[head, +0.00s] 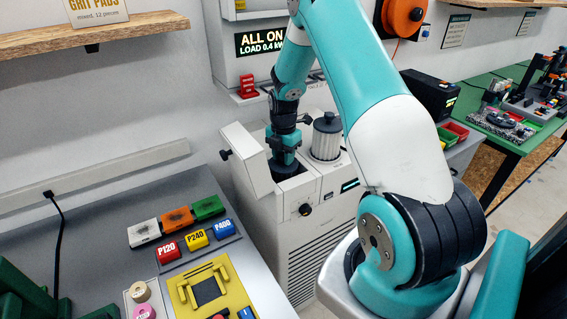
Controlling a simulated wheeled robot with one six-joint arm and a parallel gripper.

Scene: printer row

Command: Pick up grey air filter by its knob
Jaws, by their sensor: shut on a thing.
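My gripper (284,160) points down into the open top compartment of the white cabinet (289,189). It is shut on the grey air filter (287,172), of which only a dark top edge shows under the jaws. The knob is hidden by the gripper, and the filter's body is hidden inside the compartment. A second, paler pleated filter (325,142) with a grey cap and a knob stands upright on the cabinet top, to the right of my gripper and apart from it.
The cabinet's lid (248,158) stands open, close to the left of my gripper. A grey bench (85,212) with coloured labelled blocks is at the left. A wall box (258,75) hangs behind my arm. A green table (473,95) stands at the right.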

